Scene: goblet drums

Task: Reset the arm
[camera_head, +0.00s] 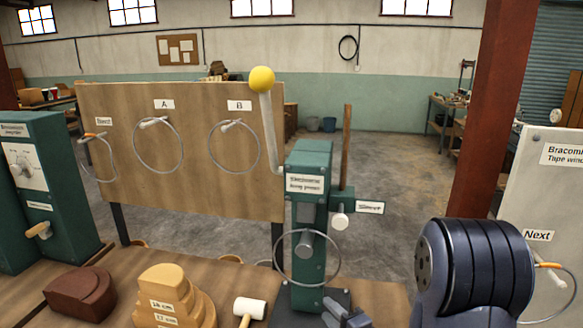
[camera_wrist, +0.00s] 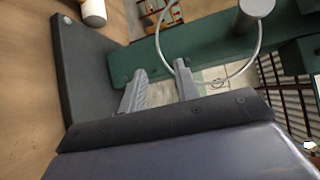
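My gripper (camera_head: 343,312) is low in front of the green press (camera_head: 308,215) in the head view, at the foot of its column. In the wrist view my gripper (camera_wrist: 160,77) shows two grey fingers standing apart with nothing visible between them. A thin wire ring (camera_head: 279,262) hangs on a grey peg (camera_head: 306,246) on the press. In the wrist view the ring (camera_wrist: 225,82) passes close to the right fingertip; I cannot tell whether they touch. The press has a pale lever (camera_head: 268,130) with a yellow knob (camera_head: 262,79), pointing up.
A wooden board (camera_head: 185,190) holds rings on pegs A and B and one at the left. A white mallet (camera_head: 249,308), a stepped wooden form (camera_head: 170,300) and a brown block (camera_head: 80,295) lie on the bench. A white panel (camera_head: 545,200) stands at the right.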

